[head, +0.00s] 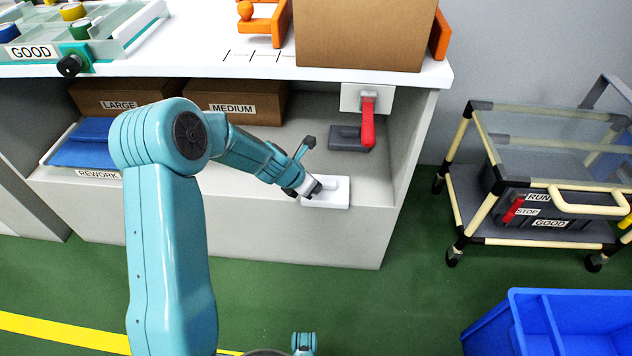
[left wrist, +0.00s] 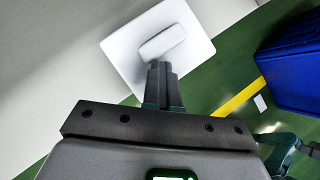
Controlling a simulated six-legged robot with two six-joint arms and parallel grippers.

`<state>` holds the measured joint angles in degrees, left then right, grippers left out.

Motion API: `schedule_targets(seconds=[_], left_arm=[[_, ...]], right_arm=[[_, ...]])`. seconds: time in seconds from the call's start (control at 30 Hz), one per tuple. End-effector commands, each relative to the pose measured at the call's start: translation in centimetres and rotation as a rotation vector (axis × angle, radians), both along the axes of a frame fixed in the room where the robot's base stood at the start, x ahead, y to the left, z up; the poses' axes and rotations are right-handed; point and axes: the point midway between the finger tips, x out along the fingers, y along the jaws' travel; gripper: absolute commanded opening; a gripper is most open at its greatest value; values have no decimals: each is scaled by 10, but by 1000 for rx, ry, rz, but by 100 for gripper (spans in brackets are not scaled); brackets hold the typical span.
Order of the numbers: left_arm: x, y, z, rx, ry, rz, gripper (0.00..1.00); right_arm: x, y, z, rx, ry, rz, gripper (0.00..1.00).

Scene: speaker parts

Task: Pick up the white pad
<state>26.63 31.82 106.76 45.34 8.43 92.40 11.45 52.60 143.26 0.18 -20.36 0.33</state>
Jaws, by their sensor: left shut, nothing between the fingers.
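The white pad (head: 338,198) is a flat rectangular plate with a raised white bar on top. It lies at the front edge of the grey lower shelf. It also shows in the left wrist view (left wrist: 190,28), with its raised bar (left wrist: 162,42) in the middle. My left gripper (head: 314,190) is at the pad's left side in the head view, its fingertips close to the raised bar. In the left wrist view the fingers (left wrist: 160,72) are together at the lower end of the bar, with nothing between them. Whether they touch the bar I cannot tell.
A dark grey pad (head: 348,138) lies behind, under a red handle (head: 368,122) on a white block. Boxes labelled LARGE (head: 118,98) and MEDIUM (head: 238,102) stand on the shelf. The tabletop (head: 200,62) overhangs it. A cart and blue bin (head: 560,315) stand right.

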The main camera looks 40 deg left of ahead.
Motion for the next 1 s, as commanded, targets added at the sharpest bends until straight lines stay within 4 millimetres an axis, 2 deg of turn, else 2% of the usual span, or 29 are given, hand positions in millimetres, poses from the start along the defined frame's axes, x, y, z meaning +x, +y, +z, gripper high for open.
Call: schedule_targets(seconds=[0.37,0.57,0.7,1.0], left_arm=[[7,-1,3,4,-6,0,0],[8,-1,21,4,-7,0,0],[7,0,18,4,-7,-1,0],[4,4,19,3,-6,-3,0]], right_arm=[[0,0,1,0,-1,0,100],[0,0,19,0,-1,0,100],[-4,4,15,3,7,14,100],[-4,4,18,2,6,15,100]])
